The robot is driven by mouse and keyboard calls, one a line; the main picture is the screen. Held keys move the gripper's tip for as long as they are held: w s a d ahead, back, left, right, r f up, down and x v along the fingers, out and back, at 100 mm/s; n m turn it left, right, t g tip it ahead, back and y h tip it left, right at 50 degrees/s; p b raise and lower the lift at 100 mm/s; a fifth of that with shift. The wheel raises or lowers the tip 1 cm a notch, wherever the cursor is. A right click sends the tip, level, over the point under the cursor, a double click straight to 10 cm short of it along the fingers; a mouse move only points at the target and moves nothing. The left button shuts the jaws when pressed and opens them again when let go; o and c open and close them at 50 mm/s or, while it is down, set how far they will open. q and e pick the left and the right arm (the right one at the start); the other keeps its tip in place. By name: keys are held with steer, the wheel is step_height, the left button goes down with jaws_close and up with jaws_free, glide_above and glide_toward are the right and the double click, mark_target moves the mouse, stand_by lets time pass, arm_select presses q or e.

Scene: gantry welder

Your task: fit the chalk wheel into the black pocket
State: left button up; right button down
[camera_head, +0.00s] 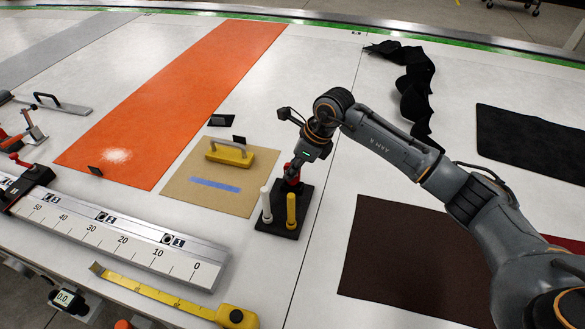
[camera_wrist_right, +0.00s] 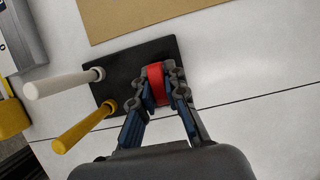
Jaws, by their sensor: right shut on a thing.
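My right gripper (camera_head: 300,165) points down over the black base (camera_head: 284,229), at its far part. In the wrist view my right gripper (camera_wrist_right: 166,92) is shut on a red rounded piece, likely the chalk wheel (camera_wrist_right: 156,82); its red also shows in the head view (camera_head: 292,173). The piece is over the black base (camera_wrist_right: 125,60), near its right edge; I cannot tell whether it touches the base or sits in a pocket, as the fingers hide its lower part. A white stick (camera_head: 266,204) and a yellow stick (camera_head: 291,210) stand upright on the base. My left gripper is not in view.
A ruler rail (camera_head: 120,235) and yellow tape measure (camera_head: 235,316) are in front. A dark brown sheet (camera_head: 405,270) lies right.

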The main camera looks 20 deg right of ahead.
steer(key=shift+f+b, duration=0.7)
steer(key=shift+f, duration=0.2)
steer(key=c, duration=1.3)
jaws_free()
steer(key=shift+r, duration=0.1)
steer(key=v, duration=1.2)
